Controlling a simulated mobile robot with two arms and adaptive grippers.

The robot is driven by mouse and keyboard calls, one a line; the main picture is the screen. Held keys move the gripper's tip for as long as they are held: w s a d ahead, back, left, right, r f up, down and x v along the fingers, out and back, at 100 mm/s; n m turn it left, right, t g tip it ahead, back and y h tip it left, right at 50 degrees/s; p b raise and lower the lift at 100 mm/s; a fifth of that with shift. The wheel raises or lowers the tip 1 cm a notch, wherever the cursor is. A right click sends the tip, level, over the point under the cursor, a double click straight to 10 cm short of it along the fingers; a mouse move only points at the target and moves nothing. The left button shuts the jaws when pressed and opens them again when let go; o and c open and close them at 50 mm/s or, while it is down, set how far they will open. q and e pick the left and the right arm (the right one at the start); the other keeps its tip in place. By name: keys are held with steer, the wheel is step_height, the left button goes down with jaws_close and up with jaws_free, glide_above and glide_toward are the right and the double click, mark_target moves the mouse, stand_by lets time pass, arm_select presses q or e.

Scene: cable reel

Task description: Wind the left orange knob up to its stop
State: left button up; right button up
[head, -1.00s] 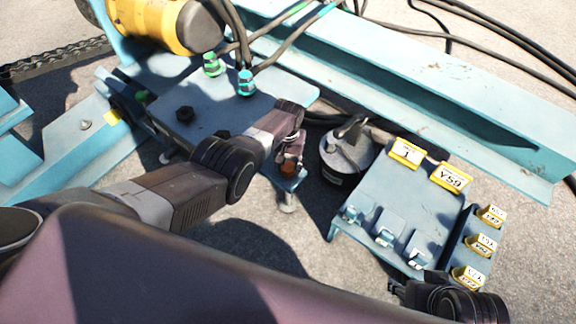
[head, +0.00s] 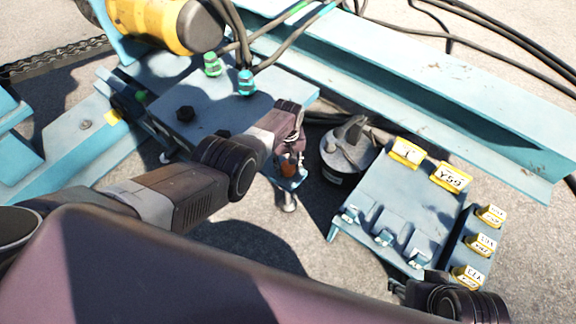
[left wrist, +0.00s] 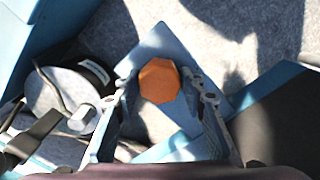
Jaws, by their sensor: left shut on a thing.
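The orange knob (head: 288,168) sits at the corner of the blue plate (head: 250,110), partly hidden by my left gripper (head: 291,155) in the head view. In the left wrist view the knob (left wrist: 159,80) shows as an orange many-sided cap between the two fingers of my left gripper (left wrist: 160,96). The left gripper is shut on the knob, one finger on each side. My right gripper (head: 398,288) shows only in small part at the lower right of the head view, and its jaws cannot be made out.
A blue bracket panel (head: 385,205) with yellow number tags (head: 450,178) stands to the right. A round grey metal part (head: 345,152) lies close beside the left gripper. A long blue beam (head: 430,80) and dark cables run behind. A yellow drum (head: 160,22) is at upper left.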

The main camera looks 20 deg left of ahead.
mark_target(288, 166)
arm_select(q)
steer(key=o, duration=1.1)
steer(key=shift+o, duration=0.2)
steer(key=shift+w+r, duration=0.1)
steer(key=shift+r, duration=0.55)
step_height(288, 166, up, 11)
steer(key=shift+f, duration=0.15)
